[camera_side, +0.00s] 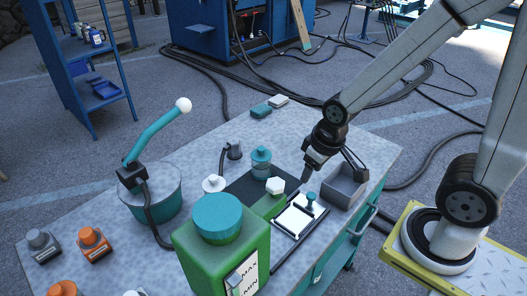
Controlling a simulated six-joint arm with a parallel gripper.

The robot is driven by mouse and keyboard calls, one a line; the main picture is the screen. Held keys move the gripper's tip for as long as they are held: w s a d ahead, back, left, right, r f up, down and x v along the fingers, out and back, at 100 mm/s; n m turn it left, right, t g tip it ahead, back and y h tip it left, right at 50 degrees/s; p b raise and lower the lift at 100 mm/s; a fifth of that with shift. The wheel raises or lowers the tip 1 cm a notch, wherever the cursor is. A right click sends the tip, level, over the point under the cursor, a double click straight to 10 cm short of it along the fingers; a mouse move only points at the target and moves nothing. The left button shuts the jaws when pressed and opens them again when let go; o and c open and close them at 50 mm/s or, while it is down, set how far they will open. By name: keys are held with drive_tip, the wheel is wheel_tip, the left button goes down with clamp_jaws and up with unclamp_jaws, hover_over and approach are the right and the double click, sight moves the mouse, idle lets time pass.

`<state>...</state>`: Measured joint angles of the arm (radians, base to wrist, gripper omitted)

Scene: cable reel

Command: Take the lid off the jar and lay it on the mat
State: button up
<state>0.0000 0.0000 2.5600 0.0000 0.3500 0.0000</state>
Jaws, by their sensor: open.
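A small teal jar (261,169) stands upright near the middle of the bench. A teal lid with a knob (261,154) appears to sit on top of it. A dark flat mat (240,187) lies around the jar's foot; its front part is hidden by the big green container. My gripper (307,178) points down to the right of the jar, apart from it. It is open, with nothing seen between its fingers; the fingertips are small and dark here.
A green container with a teal cap (218,217) stands in front. A white plate with a teal knob (299,217) and an open grey bin (345,185) lie to the right. A teal tub with a bent lever (152,197) stands left. The bench's back left is clear.

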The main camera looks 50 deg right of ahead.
drive_tip(key=shift+o, duration=0.2)
drive_tip(key=shift+o, duration=1.1)
drive_tip(key=shift+w, duration=0.1)
drive_tip(key=n+g, duration=0.3)
drive_tip(key=n, duration=0.7)
hover_over(213, 177)
drive_tip(key=shift+f, duration=4)
clamp_jaws()
